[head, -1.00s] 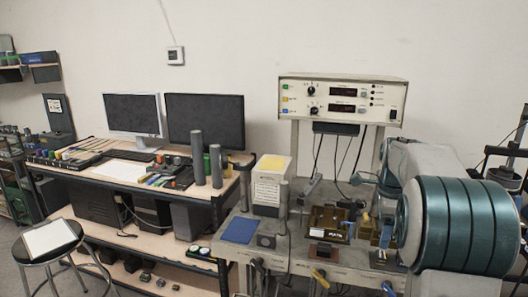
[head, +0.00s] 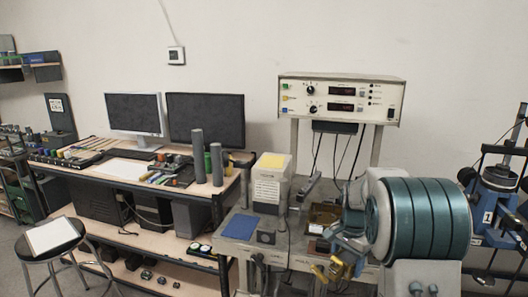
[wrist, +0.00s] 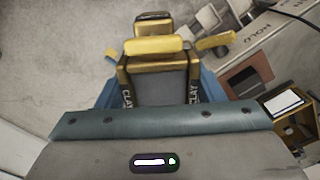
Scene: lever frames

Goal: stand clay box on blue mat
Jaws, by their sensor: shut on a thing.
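The blue mat (head: 238,227) lies flat and bare on the left of the grey metal bench in the head view. My gripper (head: 338,260) is right of it, near the bench's front edge, mostly hidden by my arm. In the wrist view my gripper (wrist: 158,85) is shut on the clay box (wrist: 160,67), a dark and golden box with "CLAY" lettering along both sides. A yellow bar crosses its far part. Floor shows beyond the box in that view. The blue mat is not in the wrist view.
A dark square object (head: 266,238) sits right of the mat, and a white cabinet with a yellow top (head: 270,185) stands behind it. A brown tray (head: 323,214) is farther right. In the wrist view a reddish-brown pad (wrist: 248,75) and a wooden box (wrist: 290,112) show on the right.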

